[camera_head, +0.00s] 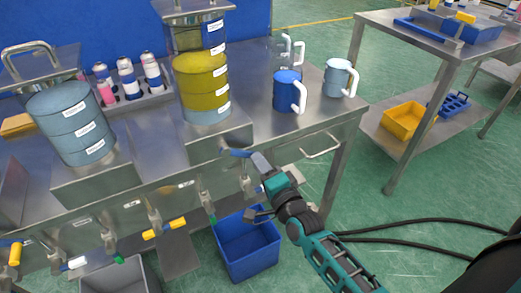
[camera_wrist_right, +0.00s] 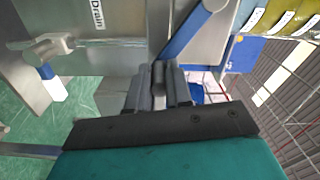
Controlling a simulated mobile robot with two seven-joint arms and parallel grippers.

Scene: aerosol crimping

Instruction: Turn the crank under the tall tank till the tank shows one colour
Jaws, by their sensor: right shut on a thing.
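The tall tank (camera_head: 202,85) stands on a steel box at the bench's back middle. It shows more than one colour: a thick yellow band, a thin grey-blue band below it, and a see-through part on top. The crank (camera_head: 239,153) is a blue arm on the front of the steel box under the tank; it also shows in the right wrist view (camera_wrist_right: 190,37). My right gripper (camera_head: 258,162) is at the crank's outer end. In the right wrist view its fingers (camera_wrist_right: 160,80) are shut on the crank's grey handle, partly hidden between them. My left gripper is not in view.
A shorter grey-blue tank (camera_head: 73,125) stands left. A blue mug (camera_head: 287,92), a grey-blue mug (camera_head: 337,78) and a clear mug (camera_head: 280,52) stand right. Taps line the bench front, including a yellow-handled one (camera_head: 163,230). A blue bin (camera_head: 247,248) stands below.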

